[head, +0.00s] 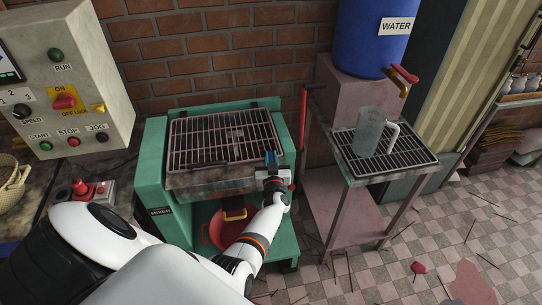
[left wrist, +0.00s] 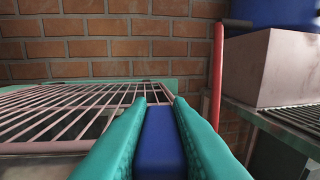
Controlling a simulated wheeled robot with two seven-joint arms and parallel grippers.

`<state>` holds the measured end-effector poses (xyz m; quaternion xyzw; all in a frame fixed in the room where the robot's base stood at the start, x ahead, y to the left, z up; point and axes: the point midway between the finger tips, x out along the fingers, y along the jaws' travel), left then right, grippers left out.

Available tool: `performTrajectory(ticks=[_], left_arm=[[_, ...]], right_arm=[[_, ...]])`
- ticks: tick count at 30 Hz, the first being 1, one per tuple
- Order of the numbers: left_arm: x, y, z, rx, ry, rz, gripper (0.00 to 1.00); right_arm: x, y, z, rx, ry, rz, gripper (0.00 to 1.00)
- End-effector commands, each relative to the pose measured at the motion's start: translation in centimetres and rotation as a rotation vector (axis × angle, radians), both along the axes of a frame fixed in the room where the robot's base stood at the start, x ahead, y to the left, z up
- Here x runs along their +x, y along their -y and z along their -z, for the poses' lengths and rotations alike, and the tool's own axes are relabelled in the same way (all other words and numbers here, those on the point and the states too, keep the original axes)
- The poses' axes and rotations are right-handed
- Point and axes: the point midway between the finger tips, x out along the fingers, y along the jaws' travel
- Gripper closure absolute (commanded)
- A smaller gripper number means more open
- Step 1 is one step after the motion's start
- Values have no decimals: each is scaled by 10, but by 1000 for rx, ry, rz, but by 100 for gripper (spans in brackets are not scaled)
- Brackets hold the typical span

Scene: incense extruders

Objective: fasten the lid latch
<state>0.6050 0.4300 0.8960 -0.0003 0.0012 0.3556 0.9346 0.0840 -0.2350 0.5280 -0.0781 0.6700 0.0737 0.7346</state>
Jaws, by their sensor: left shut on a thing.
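The green mixer (head: 152,170) stands against the brick wall with a barred lid (head: 225,140) lying flat over its top. The lid also shows at the left in the left wrist view (left wrist: 50,115). My left gripper (head: 272,160) is at the mixer's front right corner, beside the lid's right edge. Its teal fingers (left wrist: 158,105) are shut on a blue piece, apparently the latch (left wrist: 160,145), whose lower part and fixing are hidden. My right gripper is not in view.
A red lever (head: 303,115) stands upright just right of the mixer. Further right are a grated stand (head: 415,157) with a clear jug (head: 368,132) and a blue water barrel (head: 365,45). A control box (head: 80,85) is at the left. A red pan (head: 218,232) sits below the mixer.

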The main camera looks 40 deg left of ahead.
Motion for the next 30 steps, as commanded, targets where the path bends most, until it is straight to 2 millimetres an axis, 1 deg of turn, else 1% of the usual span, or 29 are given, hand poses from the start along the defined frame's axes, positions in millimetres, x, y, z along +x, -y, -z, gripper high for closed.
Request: performTrajectory(ticks=[3, 9, 25, 26, 27, 29, 30], left_arm=[[1, 1, 1, -3, 3, -62, 100], [1, 0, 0, 1, 2, -127, 100], [1, -1, -1, 3, 3, -153, 100], [1, -1, -1, 3, 3, -153, 79], [1, -1, -2, 2, 3, -153, 72], [1, -1, -1, 3, 3, -153, 62], [1, -1, -1, 2, 3, -153, 60]], right_arm=[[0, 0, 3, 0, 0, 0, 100], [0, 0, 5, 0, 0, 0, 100], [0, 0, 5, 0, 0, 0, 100], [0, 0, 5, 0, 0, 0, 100], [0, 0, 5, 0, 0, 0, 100], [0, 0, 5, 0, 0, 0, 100], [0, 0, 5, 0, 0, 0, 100]])
